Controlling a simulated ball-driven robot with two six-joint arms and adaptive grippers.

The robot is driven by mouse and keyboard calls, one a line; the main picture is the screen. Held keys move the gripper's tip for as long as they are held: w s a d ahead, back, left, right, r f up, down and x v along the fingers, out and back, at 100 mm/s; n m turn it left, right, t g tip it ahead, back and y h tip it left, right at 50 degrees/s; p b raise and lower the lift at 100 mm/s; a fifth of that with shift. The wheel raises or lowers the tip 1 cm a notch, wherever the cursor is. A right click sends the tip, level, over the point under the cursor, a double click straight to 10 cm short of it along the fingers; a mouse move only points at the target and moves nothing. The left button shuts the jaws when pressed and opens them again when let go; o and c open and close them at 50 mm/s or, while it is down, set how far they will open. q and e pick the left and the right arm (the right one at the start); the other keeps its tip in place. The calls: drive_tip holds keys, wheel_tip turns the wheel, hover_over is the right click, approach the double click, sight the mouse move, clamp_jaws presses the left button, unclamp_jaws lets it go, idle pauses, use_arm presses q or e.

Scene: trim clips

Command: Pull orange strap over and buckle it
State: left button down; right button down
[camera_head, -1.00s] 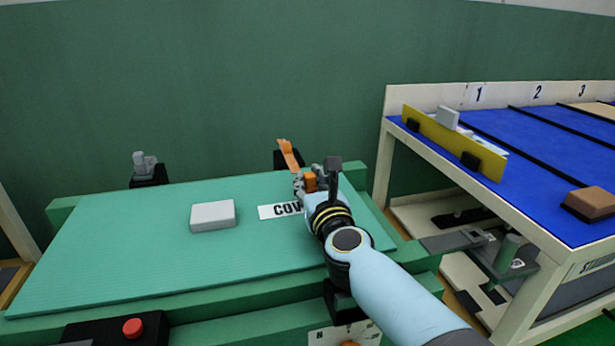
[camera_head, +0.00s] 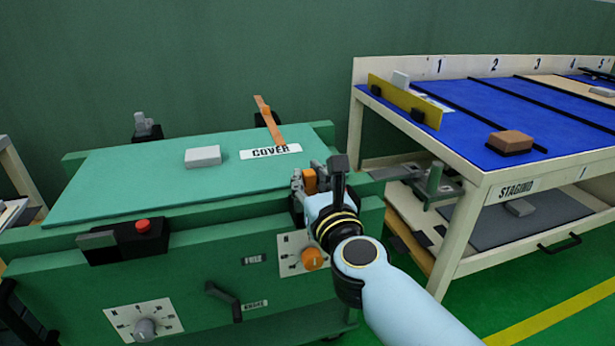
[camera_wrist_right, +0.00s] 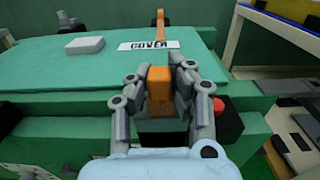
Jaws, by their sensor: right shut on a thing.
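My right gripper (camera_head: 311,181) is at the machine's front right edge, shut on the strap's orange end piece (camera_wrist_right: 159,88), which stands between the fingers. A dark block (camera_wrist_right: 228,125) with a red part sits close beside the fingers in the wrist view. It cannot be told whether the end piece touches it. My left gripper is not in view.
A light grey block (camera_head: 203,156) lies on the green cover (camera_head: 120,180). A control box (camera_head: 120,242) with a red button, knobs and a lever line the machine's front. A blue-topped staging table (camera_head: 470,125) stands close on the right, with a narrow gap between.

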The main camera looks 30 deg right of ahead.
drive_tip(key=shift+s+a+f, duration=0.1)
drive_tip(key=shift+s+f, duration=0.1)
drive_tip(key=shift+f, duration=0.15)
drive_tip(key=c, duration=1.6)
unclamp_jaws()
drive_tip(key=shift+s, duration=0.1)
drive_tip(key=o, duration=0.4)
drive_tip(key=shift+s+r, duration=0.25)
drive_tip(key=shift+r, duration=0.05)
drive_tip(key=shift+o, duration=0.2)
drive_tip(key=shift+w, duration=0.2)
drive_tip(key=v, duration=0.7)
drive_tip(key=shift+s, duration=0.25)
